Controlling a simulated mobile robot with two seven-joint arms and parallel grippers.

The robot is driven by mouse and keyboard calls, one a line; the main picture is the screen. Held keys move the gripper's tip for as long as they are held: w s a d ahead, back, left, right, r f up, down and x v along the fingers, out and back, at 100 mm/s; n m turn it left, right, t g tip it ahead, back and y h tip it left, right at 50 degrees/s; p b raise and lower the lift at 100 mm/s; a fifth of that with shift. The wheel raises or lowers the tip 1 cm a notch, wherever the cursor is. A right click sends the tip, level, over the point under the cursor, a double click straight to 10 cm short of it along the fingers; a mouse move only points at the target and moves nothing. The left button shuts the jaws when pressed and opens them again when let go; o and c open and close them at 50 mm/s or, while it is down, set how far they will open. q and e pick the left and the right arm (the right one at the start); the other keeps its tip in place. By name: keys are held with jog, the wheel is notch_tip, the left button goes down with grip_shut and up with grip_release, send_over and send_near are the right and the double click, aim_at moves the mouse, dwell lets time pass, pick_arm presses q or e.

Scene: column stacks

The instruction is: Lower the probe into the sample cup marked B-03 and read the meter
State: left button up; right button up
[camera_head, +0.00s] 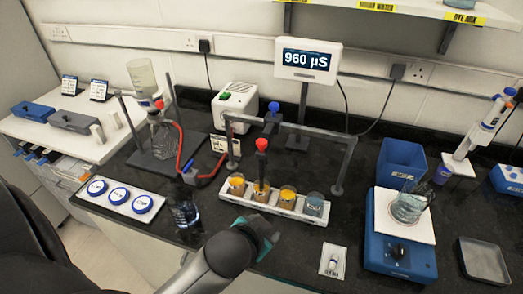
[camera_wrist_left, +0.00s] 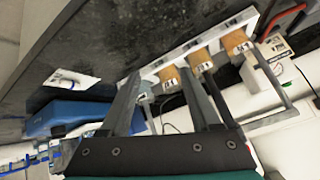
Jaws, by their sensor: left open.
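The probe with a red cap (camera_head: 262,145) stands upright at the second cup from the left (camera_head: 262,192) in a white rack (camera_head: 250,205). The rack holds several cups: orange-brown ones and a grey-blue one (camera_head: 313,205) at the right end. Their tags are too small to read, so I cannot tell which is B-03. The meter (camera_head: 307,60) reads 960 µS. My left gripper (camera_head: 268,234) is in front of the rack, empty. In the left wrist view its fingers (camera_wrist_left: 162,76) are apart, with an orange-brown cup (camera_wrist_left: 236,42) beyond. My right gripper is not in view.
A grey frame (camera_head: 300,127) with a blue clamp (camera_head: 272,115) spans the rack. A blue stirrer (camera_head: 400,255) with a beaker (camera_head: 408,207) stands right. A flask (camera_head: 163,140), red hose (camera_head: 181,150) and dark upright thing (camera_head: 184,212) are left.

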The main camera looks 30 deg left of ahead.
pick_arm(q)
jog(key=w+d+r+m+t+h, duration=0.3)
jog(key=w+r+t, duration=0.35)
jog(key=r, duration=0.65)
jog(key=w+d+r+m+t+h, duration=0.15)
jog(key=w+r+m+t, duration=0.45)
jog(key=r, duration=0.7)
jog(key=s+d+r+m+g+h, duration=0.3)
jog(key=d+r+m+g+h, duration=0.25)
jog(key=m+h, duration=0.35)
jog(key=s+d+r+m+g+h, duration=0.3)
jog(key=d+r+m+g+h, duration=0.3)
jog(key=m, duration=0.6)
jog(key=m+g+y+p, duration=0.1)
jog(key=m+g+y, duration=0.4)
jog(key=y, duration=1.3)
send_near(261, 141)
jog(key=p+x, duration=0.1)
jog(key=x, duration=0.7)
jog(key=shift+f, duration=0.1)
